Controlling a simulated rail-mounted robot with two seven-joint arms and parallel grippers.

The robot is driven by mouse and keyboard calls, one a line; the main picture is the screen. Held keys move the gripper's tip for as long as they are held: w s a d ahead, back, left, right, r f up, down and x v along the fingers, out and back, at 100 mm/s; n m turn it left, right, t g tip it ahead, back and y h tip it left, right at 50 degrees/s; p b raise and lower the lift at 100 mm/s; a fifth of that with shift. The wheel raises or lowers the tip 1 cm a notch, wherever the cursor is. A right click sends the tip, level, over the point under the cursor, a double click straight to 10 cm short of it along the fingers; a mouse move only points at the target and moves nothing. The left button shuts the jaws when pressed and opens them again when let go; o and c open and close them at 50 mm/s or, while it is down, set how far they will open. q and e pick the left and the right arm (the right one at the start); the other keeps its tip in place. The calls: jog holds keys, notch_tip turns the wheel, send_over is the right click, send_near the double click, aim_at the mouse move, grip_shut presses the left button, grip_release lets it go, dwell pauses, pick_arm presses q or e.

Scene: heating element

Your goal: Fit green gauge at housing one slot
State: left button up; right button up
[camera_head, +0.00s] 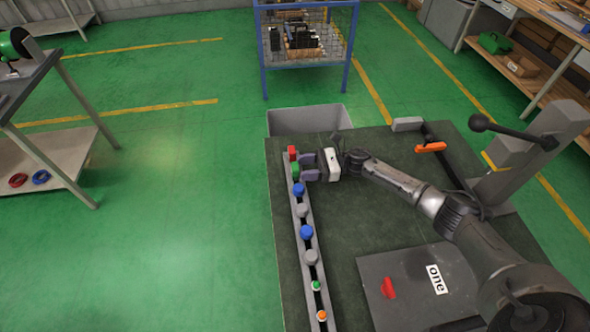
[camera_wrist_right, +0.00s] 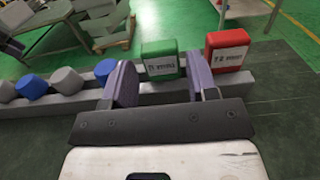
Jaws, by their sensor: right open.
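Housing one (camera_head: 405,285) is a dark flat box marked "one" at the near right of the table. A red part (camera_head: 388,288) is on its top. Its slot is not clear to me. My left gripper is not in view.
A red gauge (camera_wrist_right: 228,50) stands beside the green one on the rail (camera_head: 301,225). Blue and grey knobs and small green and orange pieces line the rail. A clamp-like fixture with an orange handle (camera_head: 430,147) stands at the back right. The middle table surface (camera_head: 345,215) is clear.

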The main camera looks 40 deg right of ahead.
aim_at(289, 175)
jog(key=shift+w+a+r, duration=0.15)
jog(key=shift+w+a, duration=0.2)
jog(key=shift+a, duration=0.2)
jog(key=x, duration=0.4)
jog(key=shift+r+p, duration=0.1)
jog(key=shift+p, duration=0.3)
jog(key=shift+c, duration=0.3)
jog(key=c, duration=0.6)
jog(key=shift+r, duration=0.15)
jog(key=shift+c, duration=0.2)
